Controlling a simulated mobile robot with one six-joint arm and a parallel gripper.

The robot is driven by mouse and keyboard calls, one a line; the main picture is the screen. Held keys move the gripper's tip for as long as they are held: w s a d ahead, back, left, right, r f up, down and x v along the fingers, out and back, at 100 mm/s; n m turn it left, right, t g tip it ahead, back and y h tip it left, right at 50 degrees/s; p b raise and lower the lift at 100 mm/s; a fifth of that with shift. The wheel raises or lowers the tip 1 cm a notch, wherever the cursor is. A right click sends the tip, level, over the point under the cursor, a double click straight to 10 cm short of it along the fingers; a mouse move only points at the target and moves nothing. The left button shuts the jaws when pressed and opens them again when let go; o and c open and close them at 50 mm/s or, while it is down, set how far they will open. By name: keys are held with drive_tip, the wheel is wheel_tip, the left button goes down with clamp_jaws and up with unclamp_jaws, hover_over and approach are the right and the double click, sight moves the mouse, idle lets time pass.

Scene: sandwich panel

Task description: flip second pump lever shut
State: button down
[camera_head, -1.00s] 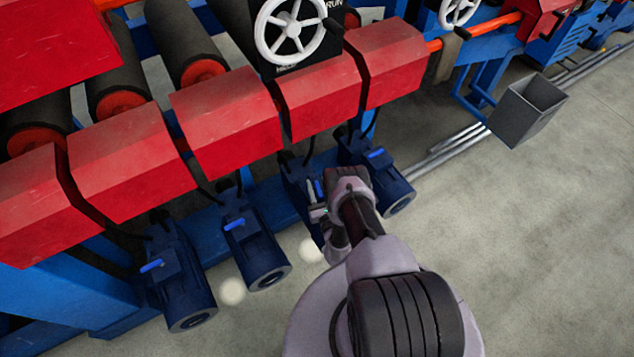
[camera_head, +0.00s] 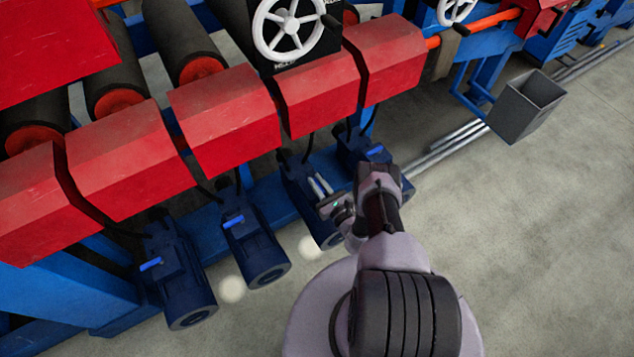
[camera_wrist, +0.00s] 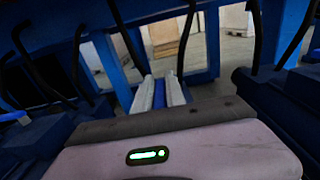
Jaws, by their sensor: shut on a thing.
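Several dark blue pumps stand in a row below the red covers. My gripper (camera_head: 320,185) is at the second pump from the right (camera_head: 296,178), its pale fingers reaching over the pump's top from the right. They are shut on that pump's lever, which is mostly hidden by the fingers; a narrow dark blue strip shows between the fingers (camera_wrist: 160,92) in the wrist view. Blue levers show on the far-left pump (camera_head: 151,265), the pump second from left (camera_head: 233,222) and the far-right pump (camera_head: 376,150).
The far-right pump (camera_head: 350,148) stands close beside my wrist. Red covers (camera_head: 318,98) and black hoses hang above the pumps. A white handwheel (camera_head: 289,28) is above them. A grey bin (camera_head: 526,107) and metal rods are at the right. Open concrete floor (camera_head: 520,240) lies at the lower right.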

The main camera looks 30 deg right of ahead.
drive_tip(key=c, duration=1.4)
unclamp_jaws()
drive_tip(key=shift+w, duration=0.1)
drive_tip(key=s, duration=1.7)
drive_tip(key=shift+s+d, duration=0.25)
drive_tip(key=shift+d, duration=0.2)
